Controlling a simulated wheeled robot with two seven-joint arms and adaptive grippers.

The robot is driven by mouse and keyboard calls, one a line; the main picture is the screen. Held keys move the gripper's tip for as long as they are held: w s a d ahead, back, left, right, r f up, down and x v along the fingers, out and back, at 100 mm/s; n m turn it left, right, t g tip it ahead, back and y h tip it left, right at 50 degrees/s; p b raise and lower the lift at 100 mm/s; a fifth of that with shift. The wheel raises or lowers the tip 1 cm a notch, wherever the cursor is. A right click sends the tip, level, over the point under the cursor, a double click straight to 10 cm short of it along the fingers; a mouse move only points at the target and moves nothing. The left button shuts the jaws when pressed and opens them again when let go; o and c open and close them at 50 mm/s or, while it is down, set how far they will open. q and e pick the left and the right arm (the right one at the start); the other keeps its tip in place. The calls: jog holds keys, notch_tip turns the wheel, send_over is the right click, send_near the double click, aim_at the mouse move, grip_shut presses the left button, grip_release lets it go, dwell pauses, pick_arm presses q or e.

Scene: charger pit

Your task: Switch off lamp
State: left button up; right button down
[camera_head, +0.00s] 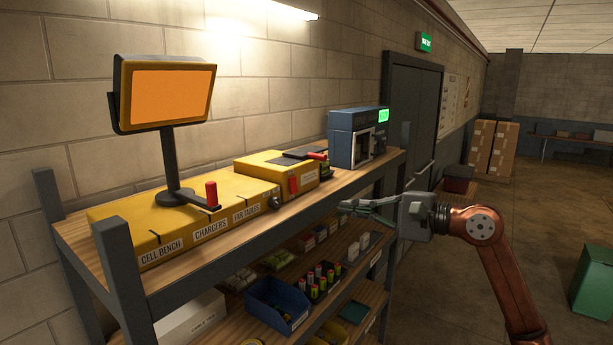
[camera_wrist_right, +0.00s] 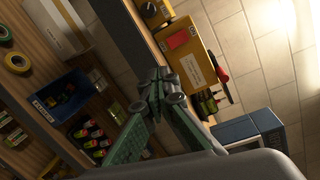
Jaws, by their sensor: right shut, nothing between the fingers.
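A panel glowing orange (camera_head: 172,95), which looks like a lamp, stands lit on a black post at the left of the bench top. Its post rises from a long yellow box (camera_head: 135,218) labelled CELL BENCH, CHARGERS and a third name that looks like FAN TABLES. A red-handled lever (camera_head: 211,194) stands up near that third label. My right gripper (camera_head: 345,206) is shut and empty, just off the front edge of the shelf, right of the yellow box. In the right wrist view its green-grey fingers (camera_wrist_right: 160,76) meet at the tips. My left gripper is out of view.
Lower shelves hold a blue bin (camera_head: 270,303) and several cells. A lit tube (camera_head: 285,8) hangs above.

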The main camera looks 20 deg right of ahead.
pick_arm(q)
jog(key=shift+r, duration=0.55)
pick_arm(e)
jog(key=r, duration=0.1)
jog(key=s+r+n, duration=0.1)
jog(key=s+r+n+h, duration=0.1)
jog(key=shift+s+d+r+t, duration=0.15)
jog(key=shift+s+r+t, duration=0.15)
jog(key=shift+r, duration=0.1)
jog(key=p, duration=0.6)
send_near(296, 189)
jog(key=x, duration=0.5)
jog(key=shift+w+a+r, duration=0.15)
jog(key=shift+w+a, duration=0.05)
jog(key=shift+a, duration=0.1)
jog(key=shift+w+a+f+p, duration=0.2)
jog(key=shift+w+a+p, duration=0.15)
jog(key=shift+w, duration=0.15)
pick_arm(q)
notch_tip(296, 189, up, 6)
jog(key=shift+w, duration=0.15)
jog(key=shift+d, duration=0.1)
pick_arm(e)
jog(key=shift+f, duration=0.1)
